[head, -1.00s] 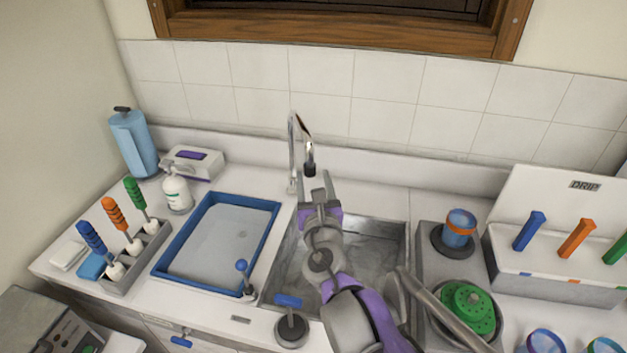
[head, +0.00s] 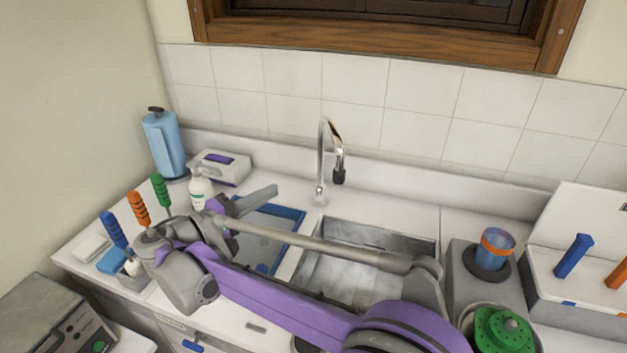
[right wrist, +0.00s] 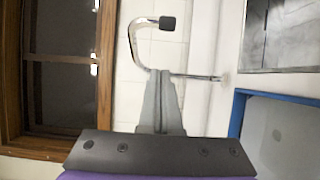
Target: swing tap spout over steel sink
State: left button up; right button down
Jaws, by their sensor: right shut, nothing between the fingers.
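The chrome tap (head: 321,165) stands upright behind the steel sink (head: 425,247). Its curved spout ends in a black tip (head: 339,176), hanging right of the tap's post, near the back rim of the sink. My right gripper (head: 274,190) is shut and empty, above the blue-rimmed tray, left of the tap and pointing towards it. In the head view a gap shows between fingers and tap. In the right wrist view the shut fingers (right wrist: 161,88) lie just in front of the tap (right wrist: 138,45); contact cannot be told. My left gripper is out of view.
The blue-rimmed tray (head: 287,212) lies left of the sink, partly hidden by my arm. A white pump bottle (head: 199,187), a tissue box (head: 220,167) and a blue roll (head: 163,145) stand at the back left. A cup (head: 496,247) and green-lidded pot stand right of the sink.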

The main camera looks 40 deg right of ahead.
send_near(339, 175)
jog(key=w+d, duration=0.3)
jog(key=w, duration=0.3)
jog(key=s+d+p, duration=0.1)
jog(key=s+d, duration=0.2)
jog(key=shift+d, duration=0.25)
jog(key=shift+s, duration=0.1)
jog(key=s+d, duration=0.2)
jog(key=d, duration=0.1)
jog(key=shift+s+d+p, duration=0.2)
jog(key=shift+s+p, duration=0.1)
jog(key=shift+s, duration=0.05)
jog(key=shift+a, duration=0.1)
jog(key=shift+w, duration=0.1)
